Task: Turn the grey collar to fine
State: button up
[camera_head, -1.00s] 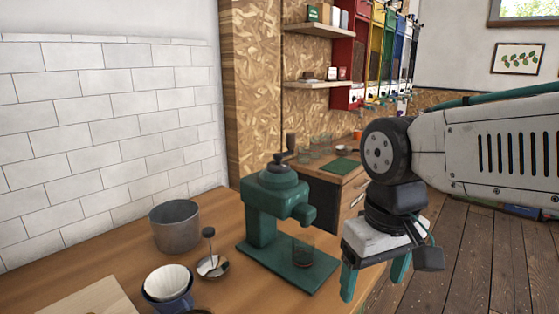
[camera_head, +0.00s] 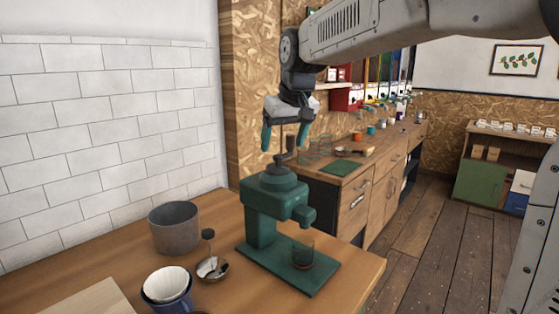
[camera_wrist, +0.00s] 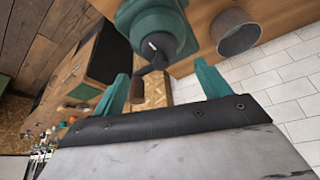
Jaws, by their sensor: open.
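The green grinder (camera_head: 272,212) stands upright on the wooden counter. Its dark grey collar (camera_head: 278,173) sits around the top of the body, below the crank. The crank (camera_head: 283,158) has a wooden knob, which shows near the fingers in the wrist view (camera_wrist: 137,90). My gripper (camera_head: 284,138) is open and empty, pointing down above the grinder top, its green fingers apart. The grinder top also shows beyond the fingers in the wrist view (camera_wrist: 150,22). I cannot read any collar marks.
A grey pot (camera_head: 174,228), a small dish with a tamper-like tool (camera_head: 211,267) and a blue cup with a paper filter (camera_head: 167,287) stand to the left. The tiled wall (camera_head: 110,120) is behind. Counter right of the grinder is clear.

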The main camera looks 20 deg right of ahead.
aim_at(278, 166)
jog(key=x, duration=0.6)
jog(key=shift+f, duration=0.3)
jog(key=c, duration=1)
